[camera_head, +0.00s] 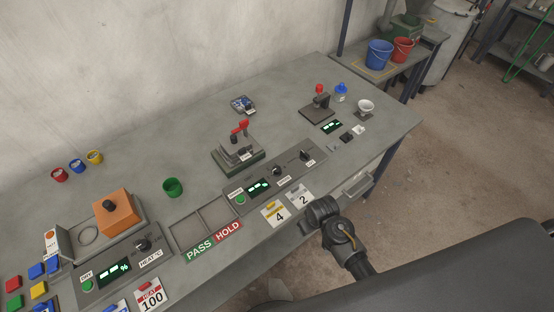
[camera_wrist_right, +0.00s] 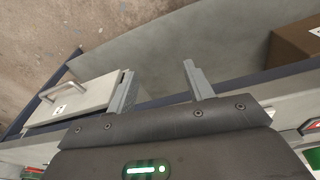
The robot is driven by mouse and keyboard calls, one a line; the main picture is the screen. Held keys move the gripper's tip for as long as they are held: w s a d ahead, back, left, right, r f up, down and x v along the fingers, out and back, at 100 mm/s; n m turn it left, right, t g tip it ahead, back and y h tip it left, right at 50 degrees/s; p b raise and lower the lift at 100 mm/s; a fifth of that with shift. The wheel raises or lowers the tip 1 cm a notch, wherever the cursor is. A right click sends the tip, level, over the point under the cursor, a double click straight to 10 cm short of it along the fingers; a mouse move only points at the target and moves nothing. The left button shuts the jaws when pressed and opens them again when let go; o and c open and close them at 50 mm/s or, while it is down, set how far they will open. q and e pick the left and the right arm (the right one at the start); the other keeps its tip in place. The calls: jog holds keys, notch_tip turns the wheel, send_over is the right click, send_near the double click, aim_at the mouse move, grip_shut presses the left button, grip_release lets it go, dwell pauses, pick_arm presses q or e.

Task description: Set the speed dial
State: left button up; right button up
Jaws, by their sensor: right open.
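A grey control panel (camera_head: 292,166) sits near the front edge of the bench. It carries a black round dial (camera_head: 277,171), a second black knob (camera_head: 305,155), a lit green display (camera_head: 259,187) and a green button (camera_head: 240,199). The small labels are unreadable, so I cannot tell which knob is the speed dial. My right arm's dark wrist end (camera_head: 325,212) is in front of the panel, by the bench edge, apart from the knobs. In the right wrist view my right gripper (camera_wrist_right: 158,82) is open and empty. My left gripper is out of view.
Cards marked 4 (camera_head: 276,213) and 2 (camera_head: 301,197) lie in front of the panel. A red-handled device (camera_head: 238,147) stands behind it. To the left are PASS and HOLD trays (camera_head: 202,221) and a HEAT °C dial (camera_head: 142,243). A drawer (camera_head: 358,184) juts from the bench front.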

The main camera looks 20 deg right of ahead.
jog(key=shift+n+g, duration=0.4)
jog(key=w+a+r, duration=0.1)
jog(key=w+r, duration=0.2)
jog(key=w, duration=0.1)
jog(key=w+a+r+p, duration=0.1)
jog(key=w+r, duration=0.3)
jog(key=w, duration=0.1)
jog(key=w+a+r, duration=0.1)
jog(key=w+r, duration=0.2)
jog(key=w, duration=0.2)
jog(key=shift+w+a+r+p, duration=0.15)
jog(key=shift+w+r+p, duration=0.05)
jog(key=shift+r+p, duration=0.2)
jog(key=n+g, duration=0.1)
send_near(276, 168)
notch_tip(276, 168, down, 3)
jog(key=shift+f, duration=0.1)
notch_tip(276, 168, down, 4)
jog(key=b, duration=0.3)
jog(key=shift+f, duration=0.2)
jog(key=shift+f+b, duration=0.75)
jog(key=shift+b, duration=0.35)
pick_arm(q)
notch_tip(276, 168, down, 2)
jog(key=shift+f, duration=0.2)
